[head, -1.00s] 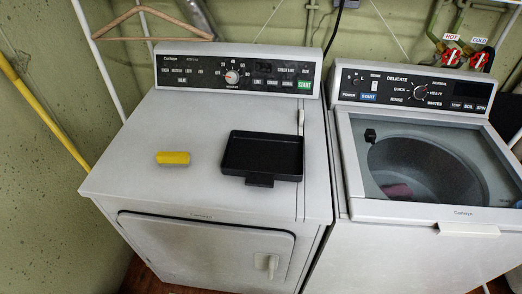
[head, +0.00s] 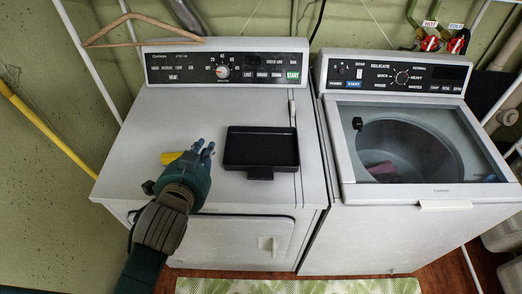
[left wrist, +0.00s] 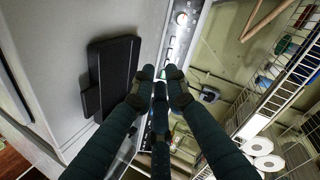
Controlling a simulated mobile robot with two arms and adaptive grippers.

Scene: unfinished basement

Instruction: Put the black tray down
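The black tray (head: 262,149) lies flat on top of the left white machine (head: 232,108), right of the middle, with its handle tab toward the front edge. It also shows in the left wrist view (left wrist: 113,75), left of the fingers. My left gripper (head: 204,149) is just left of the tray in the head view, over the machine's front part. My right gripper is not in view.
A yellow block (head: 171,158) is partly hidden behind my left gripper. A washer (head: 406,196) with a clear lid stands at the right. A control panel (head: 190,66) rises behind the tray. A wooden hanger (head: 140,44) and yellow pipe (head: 45,134) are at the left.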

